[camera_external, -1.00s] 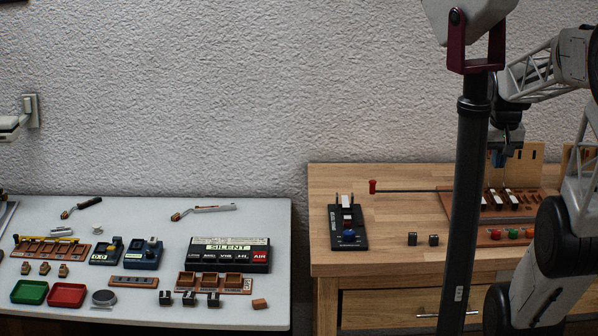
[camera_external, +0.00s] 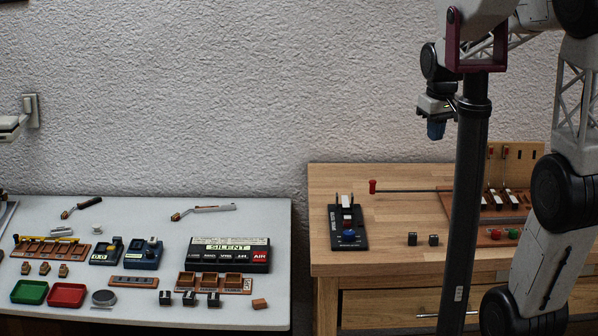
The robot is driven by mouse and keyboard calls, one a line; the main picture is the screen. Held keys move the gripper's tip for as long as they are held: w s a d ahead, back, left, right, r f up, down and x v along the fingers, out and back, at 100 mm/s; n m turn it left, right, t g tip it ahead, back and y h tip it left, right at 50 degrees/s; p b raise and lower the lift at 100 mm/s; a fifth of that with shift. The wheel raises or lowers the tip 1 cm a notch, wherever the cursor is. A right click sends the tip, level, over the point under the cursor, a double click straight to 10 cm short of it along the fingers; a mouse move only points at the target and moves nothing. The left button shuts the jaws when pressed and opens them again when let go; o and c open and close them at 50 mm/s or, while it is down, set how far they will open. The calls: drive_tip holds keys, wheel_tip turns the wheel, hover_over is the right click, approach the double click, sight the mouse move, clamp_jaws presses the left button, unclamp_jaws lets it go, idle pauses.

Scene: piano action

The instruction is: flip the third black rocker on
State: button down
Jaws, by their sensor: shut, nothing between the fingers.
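A black box (camera_external: 200,262) with a lit "SILENT" display stands at the back right of the grey table on the left. Its front has a row of small dark rockers and a red one at the right end. The third dark rocker (camera_external: 231,257) is too small here to tell its position. My gripper (camera_external: 436,135) hangs high above the wooden table, near the dark post. It points down, is shut and empty, and is far to the right of the black box, touching nothing.
The wooden table (camera_external: 385,210) holds a black device (camera_external: 348,228) with a blue knob and a red-ended rod (camera_external: 373,187). In front of the black box lie a brown open-compartment tray (camera_external: 245,284) and small black-and-white blocks (camera_external: 189,298). A dark post crosses the view.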

drive_tip(key=w+a+f+n, duration=0.25)
drive_tip(key=w+a, duration=0.45)
drive_tip(key=a, duration=0.4)
drive_tip(key=n+g, duration=0.3)
drive_tip(key=n, duration=0.7)
hover_over(225, 258)
drive_tip(key=w, duration=0.2)
wheel_tip(225, 258, down, 19)
drive_tip(key=shift+h, duration=0.3)
drive_tip(key=shift+f, duration=0.2)
drive_tip(key=f, duration=0.4)
drive_tip(key=s+f, duration=0.1)
drive_tip(key=f, duration=0.4)
drive_tip(key=s+f, duration=0.1)
drive_tip(key=f, duration=0.3)
drive_tip(key=shift+f, duration=0.35)
